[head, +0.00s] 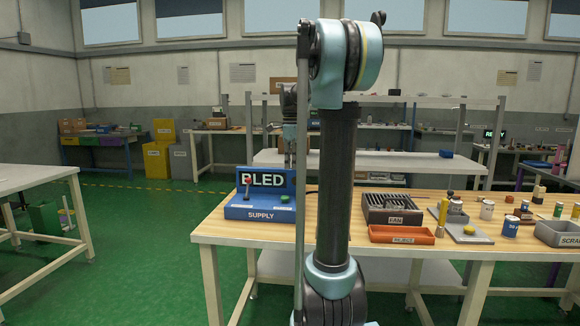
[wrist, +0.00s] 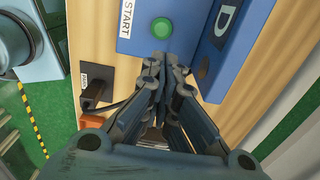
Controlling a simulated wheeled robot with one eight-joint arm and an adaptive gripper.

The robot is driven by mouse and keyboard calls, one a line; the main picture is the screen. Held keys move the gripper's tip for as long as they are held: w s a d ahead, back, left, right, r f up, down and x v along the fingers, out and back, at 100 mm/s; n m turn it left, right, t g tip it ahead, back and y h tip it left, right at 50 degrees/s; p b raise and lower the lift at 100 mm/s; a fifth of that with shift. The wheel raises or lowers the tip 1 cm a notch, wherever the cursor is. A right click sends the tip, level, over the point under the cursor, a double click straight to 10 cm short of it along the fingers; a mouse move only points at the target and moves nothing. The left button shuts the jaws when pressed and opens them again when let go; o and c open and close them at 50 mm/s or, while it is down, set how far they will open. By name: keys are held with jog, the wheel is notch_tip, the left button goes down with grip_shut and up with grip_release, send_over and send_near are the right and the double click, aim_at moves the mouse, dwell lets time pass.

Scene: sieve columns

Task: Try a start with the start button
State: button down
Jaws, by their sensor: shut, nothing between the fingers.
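The green start button (wrist: 161,28) shows in the wrist view on the blue supply box (wrist: 140,45), beside a white START label (wrist: 127,18). My gripper (wrist: 163,62) is shut and empty, its fingertips just below the button in the picture; the button's face is uncovered. Gap and height between them are hard to judge. In the head view the blue supply box (head: 255,212) stands at the table's left end, with the green button (head: 284,198) at its right and a red-knobbed lever (head: 244,182) at its left.
On the wooden table (head: 345,240) right of my arm are a slotted dark box (head: 391,208), an orange reject tray (head: 402,235), a yellow cylinder (head: 442,215), several small cans and a grey scrap bin (head: 557,234). A dark block (wrist: 97,86) shows left in the wrist view.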

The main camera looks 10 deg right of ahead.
send_over(291, 203)
jog(key=f, duration=1.1)
jog(key=shift+w, duration=0.4)
jog(key=shift+f, duration=0.5)
jog(key=shift+s+f, duration=0.1)
jog(key=shift+f, duration=0.2)
jog(key=shift+s, duration=0.35)
jog(key=shift+r, duration=0.1)
jog(key=shift+w, duration=0.1)
